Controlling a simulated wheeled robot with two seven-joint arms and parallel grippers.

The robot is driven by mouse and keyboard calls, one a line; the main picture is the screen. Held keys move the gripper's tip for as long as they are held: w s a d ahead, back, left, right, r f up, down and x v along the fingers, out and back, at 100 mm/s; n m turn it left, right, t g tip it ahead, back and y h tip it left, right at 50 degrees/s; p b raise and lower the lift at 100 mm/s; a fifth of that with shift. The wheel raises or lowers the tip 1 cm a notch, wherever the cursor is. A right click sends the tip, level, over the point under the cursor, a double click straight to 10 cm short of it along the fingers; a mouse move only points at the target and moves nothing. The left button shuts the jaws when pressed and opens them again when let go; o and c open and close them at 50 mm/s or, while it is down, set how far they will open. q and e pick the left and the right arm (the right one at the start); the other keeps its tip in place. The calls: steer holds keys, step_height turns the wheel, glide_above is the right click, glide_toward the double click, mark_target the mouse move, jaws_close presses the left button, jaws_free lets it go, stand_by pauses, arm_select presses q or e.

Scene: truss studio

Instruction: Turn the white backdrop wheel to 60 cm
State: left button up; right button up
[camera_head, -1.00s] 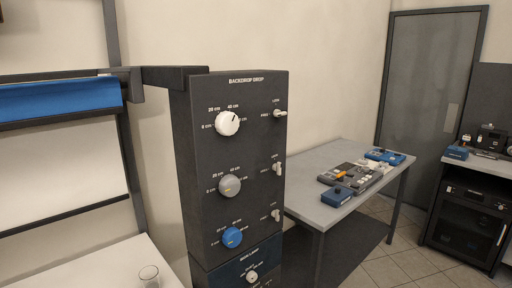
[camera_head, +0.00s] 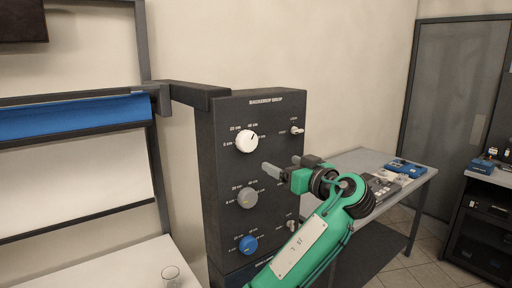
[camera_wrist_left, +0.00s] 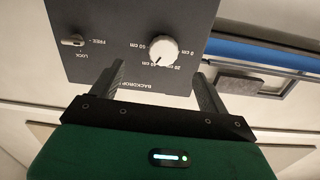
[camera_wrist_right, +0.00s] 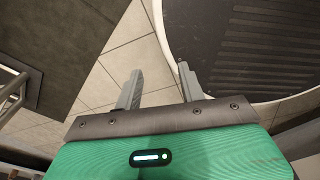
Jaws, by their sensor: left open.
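The white wheel (camera_head: 247,141) is at the top of a dark panel marked BACKDROP DROP. In the head view its small dark mark points up and right, towards the 40 cm label. The white wheel also shows in the left wrist view (camera_wrist_left: 163,50), upside down, beyond the fingertips. My left gripper (camera_head: 270,169) is open and empty in front of the panel, below and right of the white wheel and apart from it. Its two fingers (camera_wrist_left: 160,78) are spread in the left wrist view. My right gripper (camera_wrist_right: 158,82) is open and empty above the floor.
A lock lever (camera_head: 297,130) sits right of the white wheel. Below are a grey wheel (camera_head: 247,198) and a blue wheel (camera_head: 248,244). A beam (camera_head: 185,92) joins the panel to the backdrop frame. A table (camera_head: 350,162) with devices stands behind my left arm.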

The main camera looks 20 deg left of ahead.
arm_select(q)
steer(key=s+r, duration=0.1)
steer(key=r, duration=0.1)
steer(key=p, duration=0.6)
glide_toward(250, 144)
steer(key=shift+n, duration=0.4)
steer(key=x, duration=0.7)
steer(key=shift+w+a+r, duration=0.1)
steer(key=shift+w+r, duration=0.05)
steer(key=shift+w+a+p, duration=0.4)
steer(key=shift+w+a, duration=0.05)
steer(key=shift+a, duration=0.1)
steer(key=shift+c, duration=0.2)
steer(key=c, duration=0.9)
